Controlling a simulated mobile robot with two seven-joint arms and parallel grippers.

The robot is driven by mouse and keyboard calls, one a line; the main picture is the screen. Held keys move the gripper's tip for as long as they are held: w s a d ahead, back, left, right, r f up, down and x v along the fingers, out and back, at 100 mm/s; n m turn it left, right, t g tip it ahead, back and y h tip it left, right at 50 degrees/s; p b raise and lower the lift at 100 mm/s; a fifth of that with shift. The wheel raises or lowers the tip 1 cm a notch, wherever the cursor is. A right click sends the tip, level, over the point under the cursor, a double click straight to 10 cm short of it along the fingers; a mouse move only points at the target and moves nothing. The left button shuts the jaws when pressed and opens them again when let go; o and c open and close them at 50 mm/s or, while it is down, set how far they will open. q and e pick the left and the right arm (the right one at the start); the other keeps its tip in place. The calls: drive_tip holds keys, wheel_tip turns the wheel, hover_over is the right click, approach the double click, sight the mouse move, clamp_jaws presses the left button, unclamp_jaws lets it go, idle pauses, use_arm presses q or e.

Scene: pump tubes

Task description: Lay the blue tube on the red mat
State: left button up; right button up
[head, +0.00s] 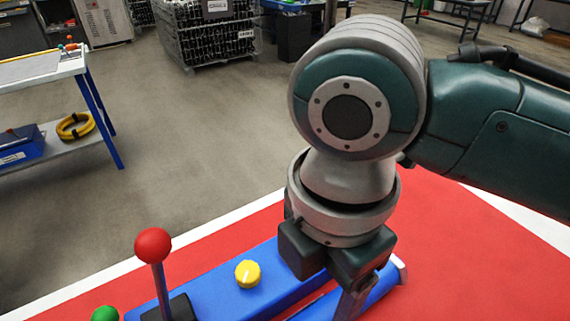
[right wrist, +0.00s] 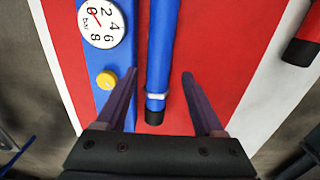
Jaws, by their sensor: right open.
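The blue tube (right wrist: 158,55) runs up the right wrist view, beside a blue panel, with a pale band and a black end at the bottom. Part of it shows in the head view (head: 378,291), mostly hidden behind my gripper. My right gripper (right wrist: 160,76) is open, with one finger on each side of the tube in the picture. I cannot tell whether they touch it. In the head view my right gripper (head: 352,300) points down over the tube. The red surface, apparently the mat (head: 460,265), has a white border and lies beneath. My left gripper is out of view.
The blue panel (head: 213,289) carries a red-balled lever (head: 153,246), a yellow knob (head: 247,274) and a gauge (right wrist: 100,24). A red tube with a black end (right wrist: 302,48) is at the right. Red surface right of my gripper is bare.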

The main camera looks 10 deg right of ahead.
drive_tip(key=s+a+r+m+t+y, duration=0.1)
drive_tip(key=s+a+r+m+y, duration=0.15)
drive_tip(key=s+m, duration=0.4)
drive_tip(key=s+d+m+t+h, duration=0.2)
drive_tip(key=s+d+m, duration=0.2)
drive_tip(key=d+m, duration=0.8)
drive_tip(key=shift+d+m+t, duration=0.25)
drive_tip(key=shift+m+t, duration=0.05)
drive_tip(key=shift+m, duration=0.55)
drive_tip(key=shift+o, duration=0.2)
drive_tip(key=shift+w, duration=0.15)
